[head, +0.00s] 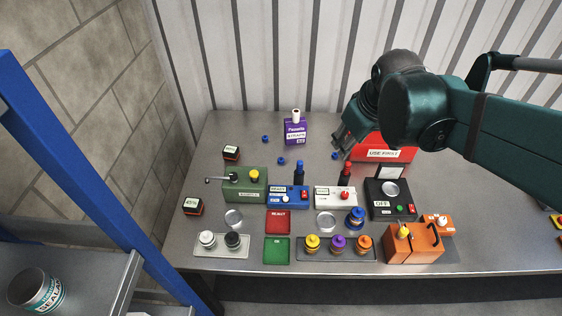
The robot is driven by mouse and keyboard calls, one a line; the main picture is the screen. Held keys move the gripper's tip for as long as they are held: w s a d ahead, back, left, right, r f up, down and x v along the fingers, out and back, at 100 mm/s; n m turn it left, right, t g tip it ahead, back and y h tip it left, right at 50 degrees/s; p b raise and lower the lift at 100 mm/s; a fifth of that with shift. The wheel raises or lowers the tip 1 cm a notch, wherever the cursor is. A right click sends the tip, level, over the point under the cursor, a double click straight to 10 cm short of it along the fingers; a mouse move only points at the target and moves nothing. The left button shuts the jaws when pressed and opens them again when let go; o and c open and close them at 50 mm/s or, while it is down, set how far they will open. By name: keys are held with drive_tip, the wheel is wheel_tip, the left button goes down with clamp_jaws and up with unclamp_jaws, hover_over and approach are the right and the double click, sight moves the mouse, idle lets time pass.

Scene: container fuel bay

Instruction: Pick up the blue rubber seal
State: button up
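Three small blue pieces that look like rubber seals lie on the back part of the grey metal table (225,135). One blue seal (265,139) is at the back left, a second blue seal (281,160) is a little in front of it, and a third blue seal (335,155) is to the right. They are too small to tell apart in detail. My gripper (343,142) points down beside the red box, close to the third seal in the picture. Its fingers are small and partly hidden by my arm, so its opening is unclear.
A red "USE FIRST" box (385,153) stands beside my gripper. A purple box (296,132) stands at the back. Blue (289,197) and white (336,197) devices with upright posts, a green device (245,184) and a black device (391,199) form a row in front.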

drive_tip(key=w+a+f+n+g, duration=0.1)
drive_tip(key=w+a+f+n, duration=0.25)
drive_tip(key=w, duration=0.55)
drive_tip(key=n+g, duration=0.4)
drive_tip(key=n, duration=0.7)
hover_over(281, 159)
drive_tip(key=shift+m, duration=0.25)
wheel_tip(281, 159, down, 23)
drive_tip(key=shift+w+f, duration=0.1)
drive_tip(key=shift+f, duration=1.3)
drive_tip(key=shift+f, duration=0.15)
drive_tip(key=shift+s+f+p, duration=0.15)
drive_tip(key=shift+f+p, duration=0.1)
drive_tip(key=shift+f, duration=1)
drive_tip(key=shift+s+f+p, duration=0.1)
drive_tip(key=shift+f+p, duration=0.1)
drive_tip(key=shift+f, duration=1)
